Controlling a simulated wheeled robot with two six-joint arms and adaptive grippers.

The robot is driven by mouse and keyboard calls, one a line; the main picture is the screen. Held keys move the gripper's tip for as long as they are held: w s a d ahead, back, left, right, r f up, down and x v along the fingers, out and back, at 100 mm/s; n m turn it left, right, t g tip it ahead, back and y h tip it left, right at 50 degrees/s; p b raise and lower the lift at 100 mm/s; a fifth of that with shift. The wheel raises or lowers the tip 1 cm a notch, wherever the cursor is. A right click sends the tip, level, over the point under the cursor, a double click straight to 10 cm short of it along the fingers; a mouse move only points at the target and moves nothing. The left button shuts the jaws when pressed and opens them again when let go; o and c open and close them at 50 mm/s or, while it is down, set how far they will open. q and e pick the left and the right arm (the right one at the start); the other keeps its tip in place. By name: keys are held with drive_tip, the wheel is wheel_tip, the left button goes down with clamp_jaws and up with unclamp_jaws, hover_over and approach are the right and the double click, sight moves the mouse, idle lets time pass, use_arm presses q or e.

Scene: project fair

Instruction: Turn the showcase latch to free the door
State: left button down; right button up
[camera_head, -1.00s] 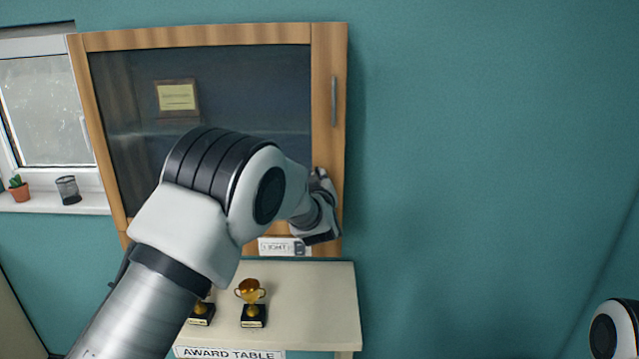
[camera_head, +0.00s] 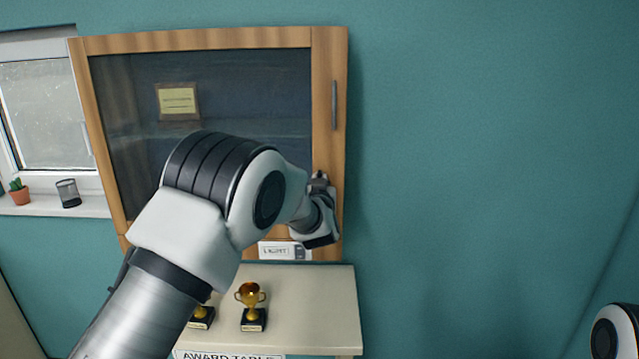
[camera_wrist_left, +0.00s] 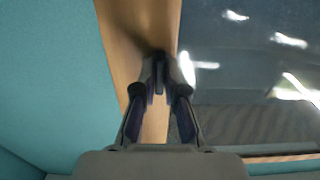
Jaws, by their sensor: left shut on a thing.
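The showcase (camera_head: 328,55) is a wooden-framed cabinet on the wall with a dark glass door (camera_head: 240,85) and a vertical bar handle (camera_head: 334,104) on its right stile. The door looks closed. My left gripper (camera_head: 319,182) is at the lower part of that right stile, below the handle. In the left wrist view my left gripper (camera_wrist_left: 158,85) is shut on a small dark piece at the wooden stile (camera_wrist_left: 150,30), likely the latch; the fingers hide most of it. My right gripper is not in view.
A cream award table (camera_head: 310,300) with gold trophies (camera_head: 250,298) stands below the showcase. A plaque (camera_head: 178,101) is behind the glass. The wall at right is clear.

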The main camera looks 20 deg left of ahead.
use_arm(q)
drive_tip(key=shift+w+r, duration=0.1)
drive_tip(key=shift+r, duration=0.45)
drive_tip(key=c, duration=1.2)
unclamp_jaws()
drive_tip(key=shift+c, duration=0.2)
drive_tip(key=v, duration=0.7)
drive_tip(key=shift+f, duration=0.3)
